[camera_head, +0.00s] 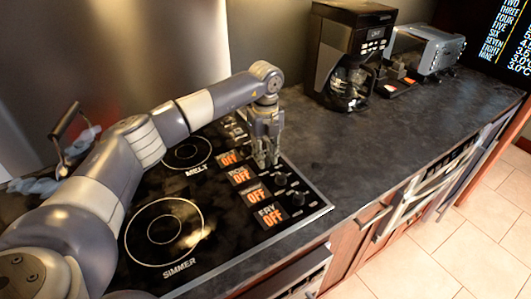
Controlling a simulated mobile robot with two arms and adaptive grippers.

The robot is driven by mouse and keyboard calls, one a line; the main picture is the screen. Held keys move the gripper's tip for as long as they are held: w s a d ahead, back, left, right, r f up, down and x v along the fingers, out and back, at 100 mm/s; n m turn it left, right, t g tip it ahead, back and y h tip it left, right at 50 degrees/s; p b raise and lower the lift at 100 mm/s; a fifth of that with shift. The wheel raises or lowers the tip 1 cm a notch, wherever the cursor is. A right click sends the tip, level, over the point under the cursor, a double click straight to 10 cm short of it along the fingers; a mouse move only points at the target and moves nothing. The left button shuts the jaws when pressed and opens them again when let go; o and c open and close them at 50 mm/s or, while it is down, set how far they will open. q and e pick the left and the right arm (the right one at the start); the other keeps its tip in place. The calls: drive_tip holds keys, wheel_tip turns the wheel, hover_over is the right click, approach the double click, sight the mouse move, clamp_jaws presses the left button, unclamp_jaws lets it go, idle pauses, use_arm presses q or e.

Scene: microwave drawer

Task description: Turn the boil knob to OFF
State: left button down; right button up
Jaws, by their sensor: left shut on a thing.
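The black stove panel has a column of small displays with orange OFF lettering. The second display from the back (240,175), its upper word partly hard to read, shows OFF. My left gripper (265,161) points down at the knob column beside it, its fingers shut on a knob that they mostly hide; by its place in the row it appears to be the boil knob. Two other black knobs, one (281,178) beside the third display and one (298,198) beside the FRY display (270,216), stand clear in front of the gripper. My right gripper is not in view.
Burner rings marked MELT (187,153) and SIMMER (164,232) lie left of the displays, partly behind my arm. A coffee machine (348,58) and a toaster-like appliance (425,48) stand at the back right. The dark counter (370,140) between is clear.

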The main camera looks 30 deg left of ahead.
use_arm(q)
drive_tip(key=shift+w+a+r+n, duration=0.1)
drive_tip(key=shift+r+n, duration=0.05)
drive_tip(key=shift+n, duration=1.75)
drive_tip(key=shift+p, duration=0.3)
drive_tip(key=c, duration=1.3)
unclamp_jaws()
drive_tip(key=shift+c, duration=0.2)
wheel_tip(320, 180, up, 12)
